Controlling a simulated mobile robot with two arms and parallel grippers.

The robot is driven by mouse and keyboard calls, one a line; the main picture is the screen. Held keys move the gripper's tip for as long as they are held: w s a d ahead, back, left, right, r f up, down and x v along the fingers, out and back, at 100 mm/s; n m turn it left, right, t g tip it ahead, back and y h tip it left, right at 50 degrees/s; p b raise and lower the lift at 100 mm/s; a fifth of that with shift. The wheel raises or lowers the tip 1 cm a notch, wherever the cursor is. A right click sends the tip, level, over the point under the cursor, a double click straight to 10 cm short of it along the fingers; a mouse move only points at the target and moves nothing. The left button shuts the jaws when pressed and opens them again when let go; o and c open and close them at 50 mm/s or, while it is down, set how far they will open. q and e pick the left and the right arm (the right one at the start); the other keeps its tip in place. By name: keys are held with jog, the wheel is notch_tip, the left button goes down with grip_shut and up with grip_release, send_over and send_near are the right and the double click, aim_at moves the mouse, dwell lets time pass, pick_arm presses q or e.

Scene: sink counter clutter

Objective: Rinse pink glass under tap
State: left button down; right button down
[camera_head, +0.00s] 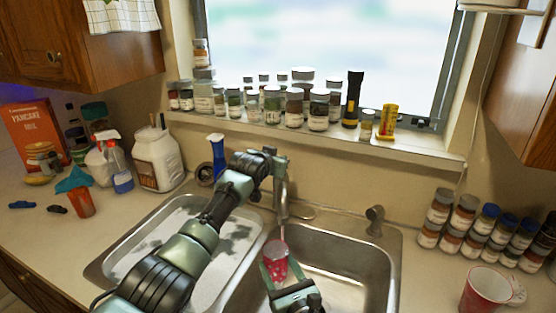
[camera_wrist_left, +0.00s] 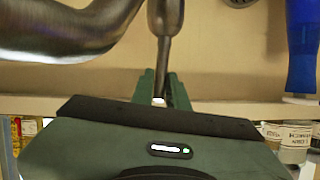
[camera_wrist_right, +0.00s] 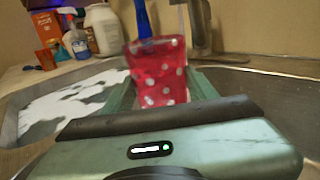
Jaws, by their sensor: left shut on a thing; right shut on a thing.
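The pink glass (camera_head: 275,252), reddish pink with white dots, is over the divider and right basin of the sink, below the tap (camera_head: 283,190). My right gripper (camera_head: 277,272) is shut around it and holds it roughly upright. The glass also shows between the fingers in the right wrist view (camera_wrist_right: 158,75). A thin pale stream seems to run from the tap toward the glass; whether it enters is unclear. My left gripper (camera_head: 272,158) is shut on the tap's lever (camera_wrist_left: 164,45) at the top of the tap.
The left basin (camera_head: 140,245) holds a pale, dark-patched surface under my left arm. Several jars (camera_head: 271,104) and a flashlight (camera_head: 352,100) line the sill. A red mug (camera_head: 483,290) and stacked jars (camera_head: 465,215) stand at right. A blue-handled brush (camera_head: 218,155) stands behind the sink.

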pick_arm(q)
jog(key=shift+f, duration=0.15)
jog(key=shift+s+a+f+t, duration=0.1)
jog(key=shift+s+f+t, duration=0.1)
jog(key=shift+s+t, duration=0.25)
jog(key=shift+w, duration=0.15)
jog(key=c, duration=1.4)
grip_release()
jog(key=shift+r, duration=0.1)
jog(key=v, duration=1.2)
jog(key=shift+a, duration=0.1)
